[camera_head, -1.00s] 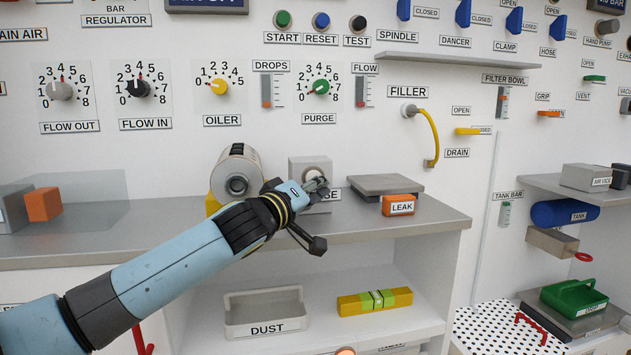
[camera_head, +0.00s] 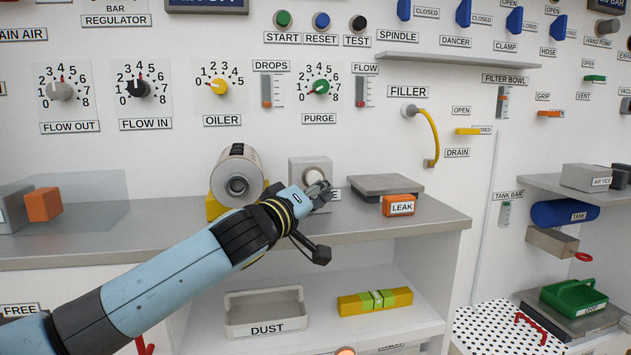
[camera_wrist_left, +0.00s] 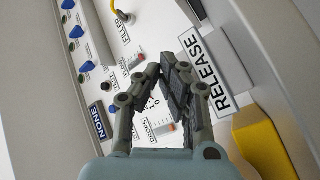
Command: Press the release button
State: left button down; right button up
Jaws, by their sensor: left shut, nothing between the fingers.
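The release button (camera_head: 314,175) is a round pale knob on the front of a small grey box (camera_head: 298,169) on the counter. The RELEASE label is mostly hidden behind my gripper in the head view, but reads in full in the left wrist view (camera_wrist_left: 207,72). My left gripper (camera_head: 324,189) is shut and empty, just in front of the button's lower right; I cannot tell whether it touches. Its closed fingers also show in the left wrist view (camera_wrist_left: 178,82), where I cannot make out the button. My right gripper is not in view.
A metal roller (camera_head: 238,178) on a yellow stand is left of the button box. A flat grey block (camera_head: 385,185) and an orange LEAK block (camera_head: 399,205) are to its right. A DUST tray (camera_head: 264,318) and a yellow-green level (camera_head: 375,301) lie on the lower shelf.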

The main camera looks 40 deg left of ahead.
pick_arm(q)
jog(key=shift+s+d+p, duration=0.3)
jog(key=shift+s+d, duration=1.25)
jog(key=shift+d, duration=0.2)
